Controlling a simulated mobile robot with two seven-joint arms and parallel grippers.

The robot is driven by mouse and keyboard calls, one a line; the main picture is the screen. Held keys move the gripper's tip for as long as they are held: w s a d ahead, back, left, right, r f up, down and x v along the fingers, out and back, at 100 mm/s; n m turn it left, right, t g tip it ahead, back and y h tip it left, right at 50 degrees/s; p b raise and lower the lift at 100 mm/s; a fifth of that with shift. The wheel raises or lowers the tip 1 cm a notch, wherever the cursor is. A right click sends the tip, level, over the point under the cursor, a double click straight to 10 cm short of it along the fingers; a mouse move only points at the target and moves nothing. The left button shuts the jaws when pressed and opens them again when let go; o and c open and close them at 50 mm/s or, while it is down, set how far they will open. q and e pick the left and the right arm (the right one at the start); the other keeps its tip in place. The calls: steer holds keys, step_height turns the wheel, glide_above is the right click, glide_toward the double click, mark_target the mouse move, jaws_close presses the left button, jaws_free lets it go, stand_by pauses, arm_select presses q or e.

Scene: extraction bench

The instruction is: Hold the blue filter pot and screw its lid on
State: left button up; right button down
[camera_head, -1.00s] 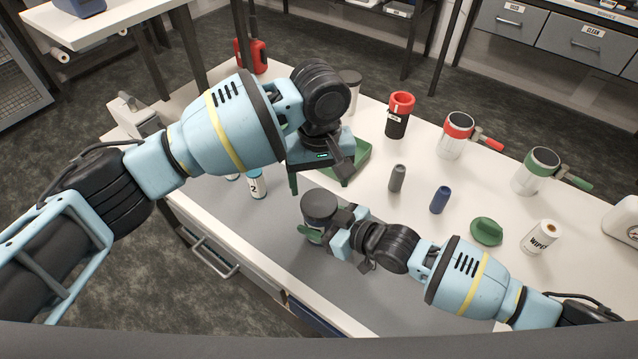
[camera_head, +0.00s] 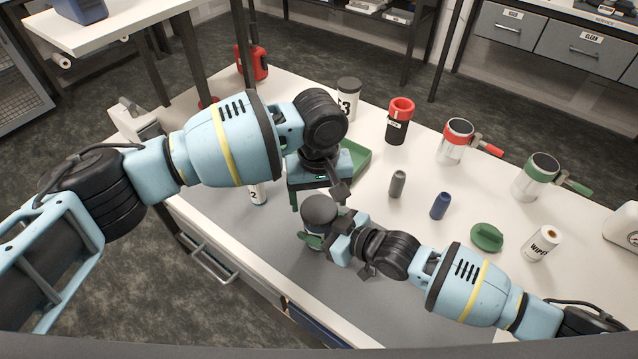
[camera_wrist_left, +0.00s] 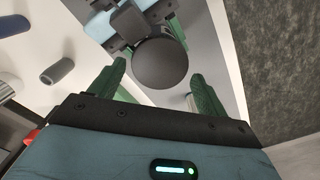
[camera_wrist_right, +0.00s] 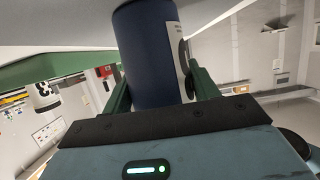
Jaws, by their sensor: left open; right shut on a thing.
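The blue filter pot (camera_wrist_right: 150,60) fills the middle of the right wrist view, upright with a pale label at its side. My right gripper (camera_wrist_right: 165,85) is shut on the pot's body. In the head view its fingers (camera_head: 312,241) show at the pot, over the grey mat. A dark round lid (camera_head: 320,209) is on top of the pot; I cannot tell how tightly it sits. My left gripper (camera_head: 319,198) is open, just above the lid, fingers pointing down. In the left wrist view the lid (camera_wrist_left: 160,65) lies between and slightly beyond the fingertips (camera_wrist_left: 158,76).
A green tray (camera_head: 358,160) lies behind the left gripper. To the right are a grey cylinder (camera_head: 397,184), a blue cylinder (camera_head: 440,205), a green lid (camera_head: 487,237) and a wipes roll (camera_head: 540,244).

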arm_select(q)
steer(key=shift+f, duration=1.5)
steer(key=c, duration=0.8)
steer(key=o, duration=1.1)
steer(key=shift+r, duration=2.3)
steer(key=shift+c, duration=0.2)
